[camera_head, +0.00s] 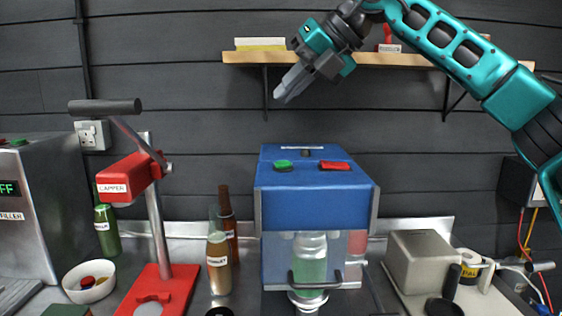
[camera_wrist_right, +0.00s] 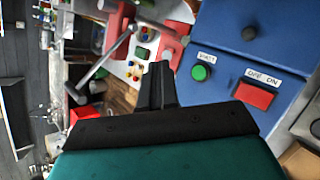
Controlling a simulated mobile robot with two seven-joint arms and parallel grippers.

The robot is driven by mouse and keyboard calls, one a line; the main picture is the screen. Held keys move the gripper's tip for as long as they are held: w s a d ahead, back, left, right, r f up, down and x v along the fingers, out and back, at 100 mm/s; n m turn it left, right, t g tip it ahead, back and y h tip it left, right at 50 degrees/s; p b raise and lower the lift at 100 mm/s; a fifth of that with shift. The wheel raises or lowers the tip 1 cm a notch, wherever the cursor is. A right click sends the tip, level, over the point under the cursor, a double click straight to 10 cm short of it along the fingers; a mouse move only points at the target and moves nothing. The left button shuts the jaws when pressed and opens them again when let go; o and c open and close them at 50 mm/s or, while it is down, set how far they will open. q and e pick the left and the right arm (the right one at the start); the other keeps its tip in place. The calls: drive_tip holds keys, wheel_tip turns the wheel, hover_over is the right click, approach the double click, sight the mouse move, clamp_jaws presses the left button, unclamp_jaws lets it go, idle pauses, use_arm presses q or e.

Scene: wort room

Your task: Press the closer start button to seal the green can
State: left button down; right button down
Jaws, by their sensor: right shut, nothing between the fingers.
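The closer is a blue box machine (camera_head: 315,204) standing mid-bench. A round green button (camera_head: 283,165) and a red switch (camera_head: 335,166) sit on its top. The wrist view shows the green button (camera_wrist_right: 201,73) beside a small label, and the red switch (camera_wrist_right: 255,95) beside an "OFF ON" label. The green can (camera_head: 310,268) stands upright inside the closer, behind a clear front with a handle. My right gripper (camera_head: 283,95) is shut and empty, well above the closer's top, apart from the button. Its fingers show in the wrist view (camera_wrist_right: 161,84). My left gripper is out of view.
A white bowl (camera_head: 90,282) and steel filler (camera_head: 45,215) are further left. A wall shelf (camera_head: 390,60) is behind my right arm. A grey box (camera_head: 420,258) stands right.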

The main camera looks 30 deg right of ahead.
drive_tip(key=shift+f, duration=0.1)
drive_tip(key=b, duration=0.3)
hover_over(289, 163)
wheel_tip(289, 163, down, 8)
drive_tip(key=shift+w+r, duration=0.1)
drive_tip(key=shift+r, duration=0.1)
drive_tip(key=shift+f+b, duration=0.45)
drive_tip(key=shift+b, duration=0.15)
drive_tip(key=shift+f, duration=0.1)
idle(0.4)
drive_tip(key=shift+f, duration=0.1)
idle(0.9)
